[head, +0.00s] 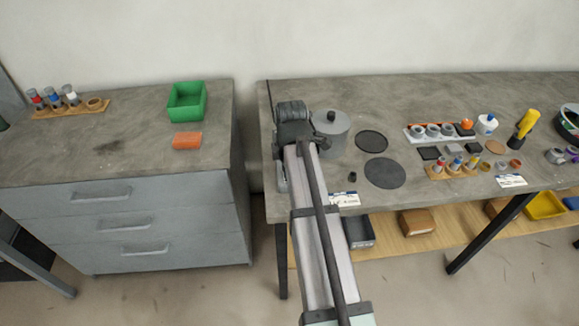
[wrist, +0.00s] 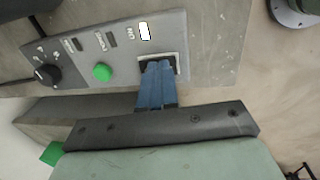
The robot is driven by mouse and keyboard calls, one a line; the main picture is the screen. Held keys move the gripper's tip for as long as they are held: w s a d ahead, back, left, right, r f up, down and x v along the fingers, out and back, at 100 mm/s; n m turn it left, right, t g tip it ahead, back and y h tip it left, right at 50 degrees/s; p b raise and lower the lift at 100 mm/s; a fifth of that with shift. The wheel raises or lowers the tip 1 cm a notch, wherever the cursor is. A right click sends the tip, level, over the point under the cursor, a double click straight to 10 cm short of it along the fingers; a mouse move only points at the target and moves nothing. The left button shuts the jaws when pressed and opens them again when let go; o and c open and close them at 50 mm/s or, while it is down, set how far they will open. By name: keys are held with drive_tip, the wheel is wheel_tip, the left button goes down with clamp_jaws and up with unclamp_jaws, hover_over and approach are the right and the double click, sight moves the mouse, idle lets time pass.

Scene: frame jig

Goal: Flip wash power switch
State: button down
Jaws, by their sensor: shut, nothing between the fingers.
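In the wrist view a grey control panel (wrist: 88,30) carries a black switch (wrist: 172,59) in a pale frame near its right end. My gripper (wrist: 157,64) has its blue fingers shut together, empty, with their tips over the switch. They hide most of it, so I cannot tell its position or whether the tips touch it. In the head view my arm hides the gripper and most of the panel.
In the head view a grey pot (head: 331,130) stands close to the right of my wrist. Dark round discs (head: 384,173) lie farther right on the bench (head: 290,92). A gap separates the bench from the drawer cabinet (head: 130,225) at left, which bears a green bin (head: 187,101).

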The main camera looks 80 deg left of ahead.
wheel_tip(320, 180, up, 14)
drive_tip(key=d, duration=0.2)
idle(0.5)
drive_tip(key=w+a+g, duration=0.1)
drive_tip(key=w+a+g+h, duration=0.1)
drive_tip(key=w+g, duration=0.1)
drive_tip(key=shift+w+a, duration=0.25)
drive_tip(key=shift+w, duration=0.05)
idle(0.8)
drive_tip(key=shift+f, duration=0.1)
